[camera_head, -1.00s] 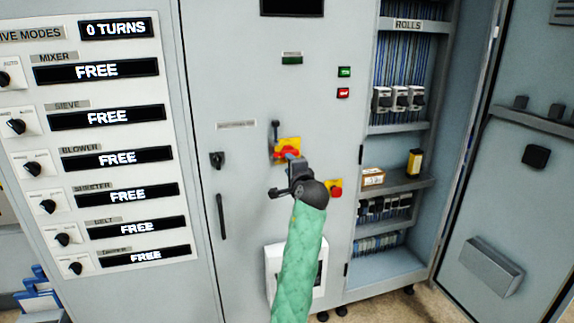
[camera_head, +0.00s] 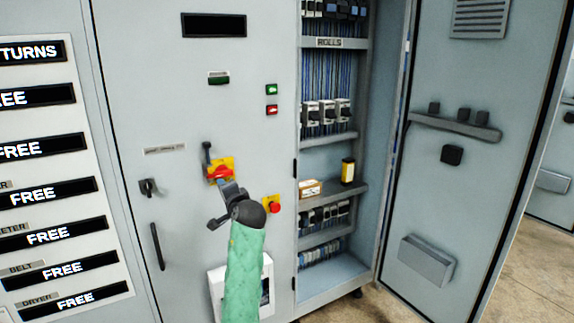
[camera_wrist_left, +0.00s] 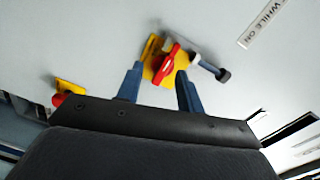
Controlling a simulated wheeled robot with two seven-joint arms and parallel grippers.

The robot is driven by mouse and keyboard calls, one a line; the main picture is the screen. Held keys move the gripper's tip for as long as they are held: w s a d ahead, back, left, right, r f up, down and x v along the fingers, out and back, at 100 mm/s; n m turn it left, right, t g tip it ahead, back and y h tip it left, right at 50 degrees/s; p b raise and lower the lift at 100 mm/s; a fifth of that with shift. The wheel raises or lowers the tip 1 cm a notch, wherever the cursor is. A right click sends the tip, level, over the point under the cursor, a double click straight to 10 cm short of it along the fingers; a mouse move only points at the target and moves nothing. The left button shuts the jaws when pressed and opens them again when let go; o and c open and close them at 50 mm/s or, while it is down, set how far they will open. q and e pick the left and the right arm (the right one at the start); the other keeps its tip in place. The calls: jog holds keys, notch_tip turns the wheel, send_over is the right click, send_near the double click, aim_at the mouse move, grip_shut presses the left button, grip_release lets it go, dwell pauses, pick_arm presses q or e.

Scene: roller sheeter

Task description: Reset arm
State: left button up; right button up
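My left gripper (camera_head: 219,205) is in front of the grey cabinet door, on a green-sleeved arm from below. Just above it in the head view is a yellow plate with a red rotary handle (camera_head: 220,170). In the left wrist view, the two blue fingers (camera_wrist_left: 160,72) are spread with nothing between them. The red handle (camera_wrist_left: 167,63) shows beyond the gap, seemingly apart from the fingers. A dark lever (camera_head: 207,155) sits beside the yellow plate. My right gripper is not in view.
A red button on yellow (camera_head: 273,204) is right of the gripper. A black door handle (camera_head: 157,246) and a knob (camera_head: 148,187) are at left. The open cabinet's shelf (camera_head: 330,193) holds small boxes. The open door (camera_head: 455,150) stands at right. Mode displays (camera_head: 50,236) read FREE.

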pick_arm(q)
jog(key=s+d+f+n+g+h, duration=0.1)
jog(key=s+d+f+n+h, duration=0.3)
jog(key=s, duration=0.3)
jog(key=s+d+f+n+g+h, duration=0.2)
jog(key=s+d+f+n+h, duration=0.25)
jog(key=s, duration=0.25)
jog(key=s+d+f+m+g+h, duration=0.1)
jog(key=s+f+g, duration=0.2)
jog(key=s+f, duration=0.8)
jog(key=s+d+f+g+h, duration=0.1)
jog(key=s+f+g, duration=0.2)
jog(key=s+f, duration=0.7)
jog(key=s+d+f+m+g+h, duration=0.1)
jog(key=s+f, duration=1)
jog(key=s, duration=1.2)
jog(key=shift+d+f+m+g, duration=0.15)
jog(key=shift+f+m+g, duration=0.2)
jog(key=shift+g, duration=0.55)
jog(key=shift+w, duration=0.1)
